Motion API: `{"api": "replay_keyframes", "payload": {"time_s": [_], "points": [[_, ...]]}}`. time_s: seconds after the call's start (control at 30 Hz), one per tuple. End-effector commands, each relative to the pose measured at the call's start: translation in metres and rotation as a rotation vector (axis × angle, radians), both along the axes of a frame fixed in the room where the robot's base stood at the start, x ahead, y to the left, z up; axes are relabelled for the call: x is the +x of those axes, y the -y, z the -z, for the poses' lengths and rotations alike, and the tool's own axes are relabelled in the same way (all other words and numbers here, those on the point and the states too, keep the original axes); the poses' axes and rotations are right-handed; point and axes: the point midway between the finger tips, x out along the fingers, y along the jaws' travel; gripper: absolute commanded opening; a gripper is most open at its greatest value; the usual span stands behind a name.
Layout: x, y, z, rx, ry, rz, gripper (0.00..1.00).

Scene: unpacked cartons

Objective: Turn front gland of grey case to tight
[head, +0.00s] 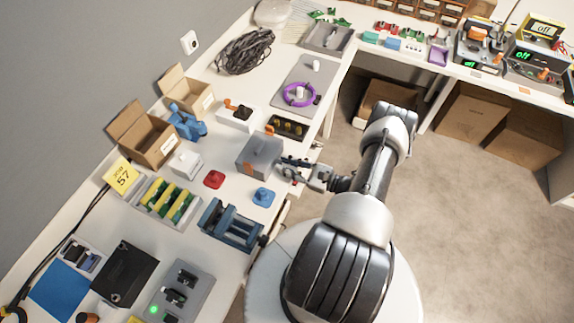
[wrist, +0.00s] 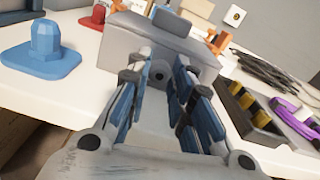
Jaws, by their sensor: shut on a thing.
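The grey case (head: 259,152) stands near the table's front edge, with orange parts at its sides. In the wrist view the case (wrist: 165,45) fills the top middle, its front face towards me. My gripper (head: 284,168) reaches it from the right in the head view. In the wrist view my gripper (wrist: 158,80) has its blue-padded fingers either side of the front gland (wrist: 158,74), which shows as a small grey round end with a dark centre. The gripper is shut on the gland. The finger contact is partly hidden, and the gland's tightness cannot be told.
A blue knobbed piece (head: 263,197) and a red one (head: 214,180) stand near the case. A blue vise (head: 231,224) is at the front edge. A black tray with yellow pieces (wrist: 256,107) lies close on the right in the wrist view.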

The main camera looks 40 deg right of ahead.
Motion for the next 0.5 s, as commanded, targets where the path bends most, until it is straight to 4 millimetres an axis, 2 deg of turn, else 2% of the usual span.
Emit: {"api": "replay_keyframes", "payload": {"time_s": [0.5], "points": [[0.0004, 0.0009, 0.0023, 0.280, -0.116, -0.001, 0.00]]}}
